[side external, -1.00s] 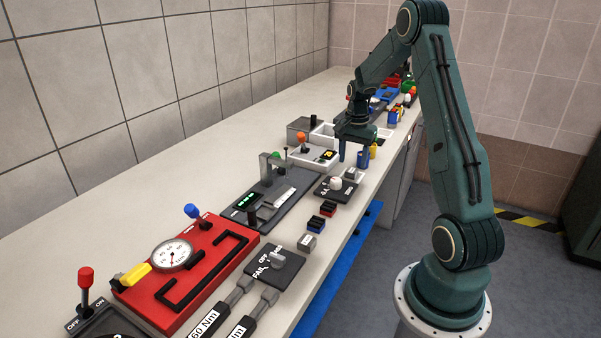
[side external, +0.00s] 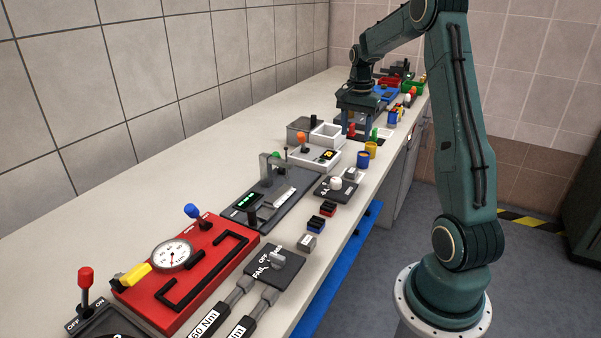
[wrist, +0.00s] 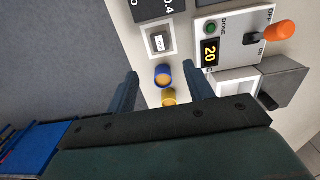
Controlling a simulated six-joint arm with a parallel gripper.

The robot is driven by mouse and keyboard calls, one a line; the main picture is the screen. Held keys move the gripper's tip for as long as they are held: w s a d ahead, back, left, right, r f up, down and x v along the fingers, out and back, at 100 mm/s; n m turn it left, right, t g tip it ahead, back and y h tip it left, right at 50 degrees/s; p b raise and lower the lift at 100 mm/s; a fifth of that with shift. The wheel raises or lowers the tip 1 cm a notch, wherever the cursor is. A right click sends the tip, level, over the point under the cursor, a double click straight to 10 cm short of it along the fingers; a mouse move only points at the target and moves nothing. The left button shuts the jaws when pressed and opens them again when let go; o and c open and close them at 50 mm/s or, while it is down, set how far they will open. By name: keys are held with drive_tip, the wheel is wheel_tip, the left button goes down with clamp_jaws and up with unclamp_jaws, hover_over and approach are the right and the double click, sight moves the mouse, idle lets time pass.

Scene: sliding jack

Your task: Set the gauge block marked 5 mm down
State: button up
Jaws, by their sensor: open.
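My gripper (side external: 360,128) is open and empty, above the far part of the bench in the side view. In the wrist view, its two fingers (wrist: 160,84) are spread, with a blue cup (wrist: 163,75) and a yellow cup (wrist: 169,98) seen between them. A small grey block (wrist: 158,41) sits inside a white square frame, apart from the fingers; it also shows in the side view (side external: 352,173). Another grey block (side external: 307,242) lies on the near bench. The marks on both blocks are too small to read, so I cannot tell which is 5 mm.
A white device with an orange lever and a display reading 20 (wrist: 208,52) stands beside the framed block. A white open box (side external: 326,136) and a grey box lie behind it. A black panel with a white knob (side external: 336,184) is nearer.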

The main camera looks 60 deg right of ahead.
idle(0.3)
drive_tip(key=a+r+n+t, duration=0.1)
drive_tip(key=a+r+n, duration=0.25)
drive_tip(key=a, duration=0.35)
drive_tip(key=s+a+r+n+t+h, duration=0.15)
drive_tip(key=a+r, duration=0.25)
drive_tip(key=a, duration=0.4)
drive_tip(key=a+r+n, duration=0.3)
drive_tip(key=a+n, duration=0.1)
drive_tip(key=a, duration=0.3)
drive_tip(key=s+a+n+t+y, duration=0.1)
drive_tip(key=s+a+n+t, duration=0.2)
drive_tip(key=s+a+n, duration=0.6)
drive_tip(key=s+a, duration=0.3)
drive_tip(key=a, duration=0.2)
drive_tip(key=shift+f, duration=0.25)
drive_tip(key=shift+y, duration=0.25)
